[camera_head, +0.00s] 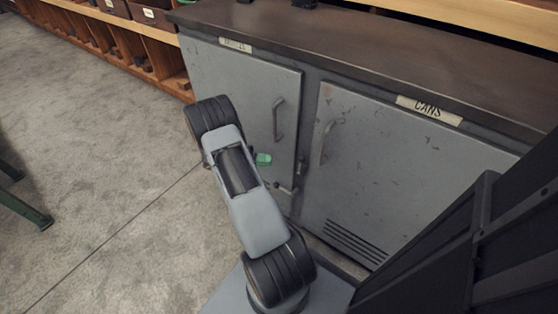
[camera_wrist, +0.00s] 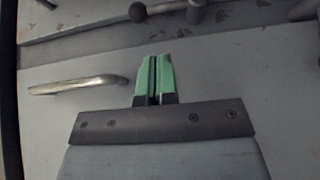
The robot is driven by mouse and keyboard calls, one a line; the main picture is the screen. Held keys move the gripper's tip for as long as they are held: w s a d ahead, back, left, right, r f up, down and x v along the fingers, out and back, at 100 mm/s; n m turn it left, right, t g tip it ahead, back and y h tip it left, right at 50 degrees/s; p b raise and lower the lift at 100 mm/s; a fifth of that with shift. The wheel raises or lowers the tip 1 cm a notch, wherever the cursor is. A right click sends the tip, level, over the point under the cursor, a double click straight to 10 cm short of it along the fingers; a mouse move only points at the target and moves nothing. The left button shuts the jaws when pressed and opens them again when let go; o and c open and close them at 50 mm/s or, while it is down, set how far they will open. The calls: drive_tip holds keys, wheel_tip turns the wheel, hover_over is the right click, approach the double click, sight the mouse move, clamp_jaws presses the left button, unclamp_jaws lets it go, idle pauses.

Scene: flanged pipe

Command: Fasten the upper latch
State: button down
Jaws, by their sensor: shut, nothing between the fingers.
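My gripper (camera_wrist: 154,78) has green fingertips pressed together, with nothing between them. In the head view the green tip (camera_head: 263,159) is in front of the left cabinet door, below its handle and left of the latches. The upper latch (camera_head: 301,163) is a small dark piece at the seam between the two doors. In the wrist view a round knob (camera_wrist: 138,12) on a short bar shows at the top edge, apart from the fingers. A lower latch (camera_head: 286,189) sits beneath it, its bar lying roughly sideways across the seam. Fine latch detail is too small to tell.
The left door handle (camera_head: 278,119) is above my gripper; it also shows in the wrist view (camera_wrist: 78,86). The right door has a handle (camera_head: 325,143) and vents. A dark countertop (camera_head: 350,48) overhangs the doors. Open floor (camera_head: 90,150) lies to the left.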

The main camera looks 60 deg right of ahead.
drive_tip(key=b+x, duration=0.1)
drive_tip(key=x, duration=0.8)
drive_tip(key=shift+s+b, duration=0.1)
drive_tip(key=shift+b, duration=0.2)
